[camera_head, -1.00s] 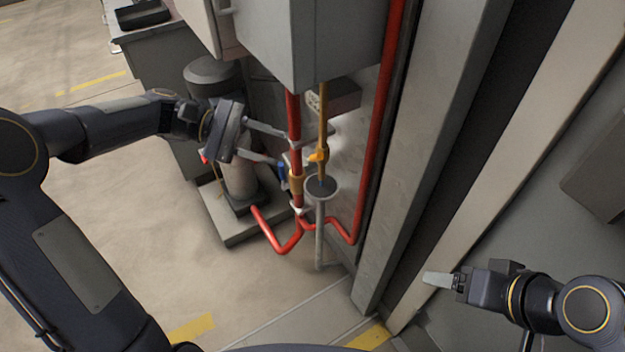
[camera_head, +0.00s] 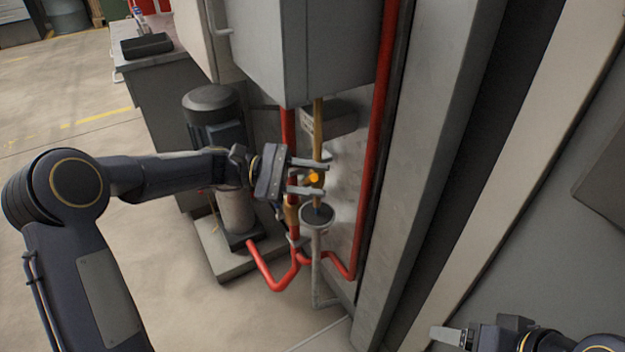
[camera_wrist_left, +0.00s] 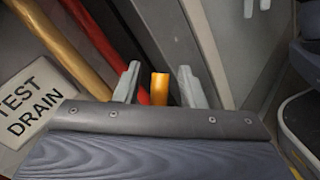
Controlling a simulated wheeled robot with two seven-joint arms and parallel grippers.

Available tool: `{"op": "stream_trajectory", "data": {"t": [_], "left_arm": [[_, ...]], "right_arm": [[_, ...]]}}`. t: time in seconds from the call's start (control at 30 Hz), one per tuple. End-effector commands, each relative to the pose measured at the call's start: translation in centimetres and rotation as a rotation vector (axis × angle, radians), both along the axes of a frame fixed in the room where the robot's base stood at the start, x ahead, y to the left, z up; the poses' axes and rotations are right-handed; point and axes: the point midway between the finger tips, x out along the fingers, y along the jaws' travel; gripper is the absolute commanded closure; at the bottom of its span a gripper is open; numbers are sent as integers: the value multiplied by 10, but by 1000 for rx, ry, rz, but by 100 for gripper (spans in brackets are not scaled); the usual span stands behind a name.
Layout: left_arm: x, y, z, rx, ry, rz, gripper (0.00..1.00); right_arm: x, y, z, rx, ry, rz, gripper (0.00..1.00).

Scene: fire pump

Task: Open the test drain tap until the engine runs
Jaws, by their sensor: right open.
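The test drain tap shows in the head view as a small orange handle (camera_head: 314,178) on a brass-coloured vertical pipe (camera_head: 318,116). My left gripper (camera_head: 323,178) is open at the tap, one finger above the handle and one below. In the left wrist view, the orange handle (camera_wrist_left: 160,88) stands between the two fingers (camera_wrist_left: 160,84), with a gap on each side. A white TEST DRAIN sign (camera_wrist_left: 30,100) lies at the left of that view. My right gripper (camera_head: 450,336) is at the bottom right of the head view, away from the pipes.
A grey funnel (camera_head: 317,214) stands just below the tap. Red pipes (camera_head: 372,150) run beside it. A grey cabinet (camera_head: 300,50) hangs above, and a motor-pump unit (camera_head: 212,110) stands on a plinth to the left. A grey column (camera_head: 430,130) is close on the right.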

Motion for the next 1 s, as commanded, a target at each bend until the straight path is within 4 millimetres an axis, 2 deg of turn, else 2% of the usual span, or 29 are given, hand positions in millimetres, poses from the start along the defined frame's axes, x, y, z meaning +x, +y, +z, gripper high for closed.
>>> {"op": "stream_trajectory", "data": {"t": [0.17,0.47,0.77,1.0], "left_arm": [[0,0,0,0,0,0,63],[0,0,0,1,0,-1,100],[1,1,2,-6,11,0,100],[9,7,16,-122,174,0,100]], "right_arm": [[0,0,0,0,0,0,28],[0,0,0,0,0,0,28],[0,0,5,0,0,0,28],[0,0,50,0,0,0,28]]}}
